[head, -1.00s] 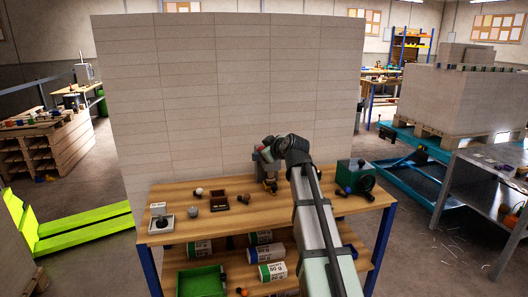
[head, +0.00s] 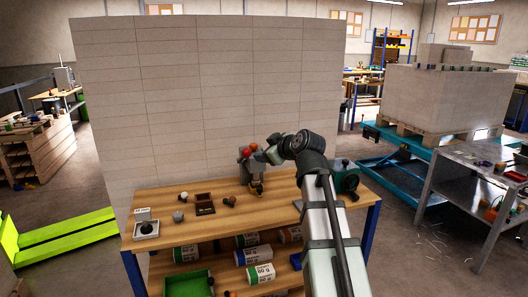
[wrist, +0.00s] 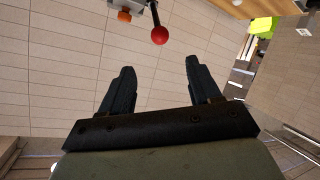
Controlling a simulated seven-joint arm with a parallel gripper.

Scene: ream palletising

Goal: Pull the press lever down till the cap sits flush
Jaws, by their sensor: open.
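The grey press (head: 250,174) stands at the back of the wooden bench in the head view, before the big pale stack. The red ball knob of its lever (head: 246,153) is up near the top of the press. In the wrist view the lever's thin rod (wrist: 154,12) ends in this red knob (wrist: 159,36). My gripper (wrist: 160,63) is open and empty; the knob appears just beyond its fingertips, lined up with the gap. In the head view my gripper is just right of the press top. An orange part (wrist: 124,16) shows beside the lever; whether it is the cap I cannot tell.
The pale stack (head: 210,90) rises close behind the bench (head: 180,212). Small items, including a dark wooden box (head: 204,203), lie left of the press. A teal machine (head: 345,172) stands to the right, partly hidden by my arm. The bench front is mostly clear.

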